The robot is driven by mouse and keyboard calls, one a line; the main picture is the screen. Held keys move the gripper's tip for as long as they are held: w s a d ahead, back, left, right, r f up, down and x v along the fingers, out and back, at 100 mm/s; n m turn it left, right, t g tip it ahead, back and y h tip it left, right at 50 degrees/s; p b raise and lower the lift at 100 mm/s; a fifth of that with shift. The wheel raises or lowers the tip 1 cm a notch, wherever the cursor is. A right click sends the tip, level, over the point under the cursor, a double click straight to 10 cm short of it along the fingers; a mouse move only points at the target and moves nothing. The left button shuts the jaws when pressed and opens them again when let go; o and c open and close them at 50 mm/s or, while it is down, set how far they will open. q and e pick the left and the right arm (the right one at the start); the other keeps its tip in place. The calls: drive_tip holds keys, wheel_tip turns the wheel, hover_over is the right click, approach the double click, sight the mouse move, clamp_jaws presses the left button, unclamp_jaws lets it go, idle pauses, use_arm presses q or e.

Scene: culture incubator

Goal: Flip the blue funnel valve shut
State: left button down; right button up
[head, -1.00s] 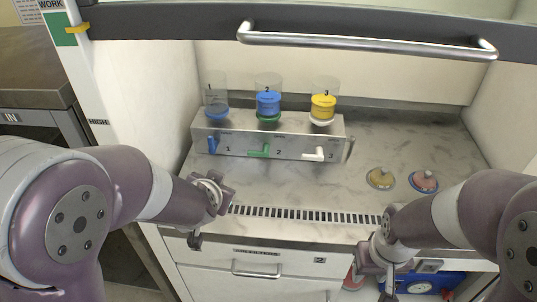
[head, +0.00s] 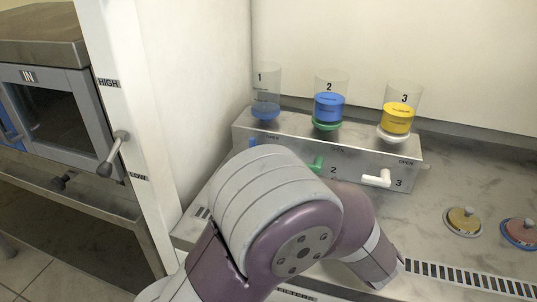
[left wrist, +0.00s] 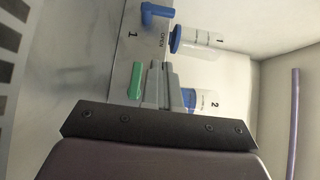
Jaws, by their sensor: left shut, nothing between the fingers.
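The blue valve handle (left wrist: 158,12) is at the top of the left wrist view, beside the printed 1. It lies crosswise to the green handle (left wrist: 135,80). In the head view only a sliver of the blue handle (head: 252,142) shows; my left arm hides the rest. Funnel 1 (head: 266,95) is clear with a blue base and stands above it on the metal valve block (head: 400,160). My left gripper (left wrist: 161,70) is shut and empty, close beside the green handle and apart from the blue one. The arm hides it in the head view. My right gripper is out of view.
Funnel 2 (head: 329,104), with blue contents, and funnel 3 (head: 397,115), with yellow contents, stand on the block. A white handle (head: 376,178) sits below funnel 3. The side wall (head: 200,80) closes the left.

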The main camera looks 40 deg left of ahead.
use_arm(q)
drive_tip(key=b+x, duration=0.2)
drive_tip(key=x, duration=0.7)
drive_tip(key=shift+f+b, duration=0.2)
drive_tip(key=shift+b, duration=0.1)
drive_tip(key=shift+s+a+b, duration=0.25)
drive_tip(key=shift+a, duration=0.35)
drive_tip(key=shift+s+a+b, duration=0.2)
drive_tip(key=shift+a+b, duration=0.05)
drive_tip(key=shift+a, duration=0.4)
drive_tip(key=shift+s+a+r, duration=0.2)
drive_tip(key=shift+a, duration=0.45)
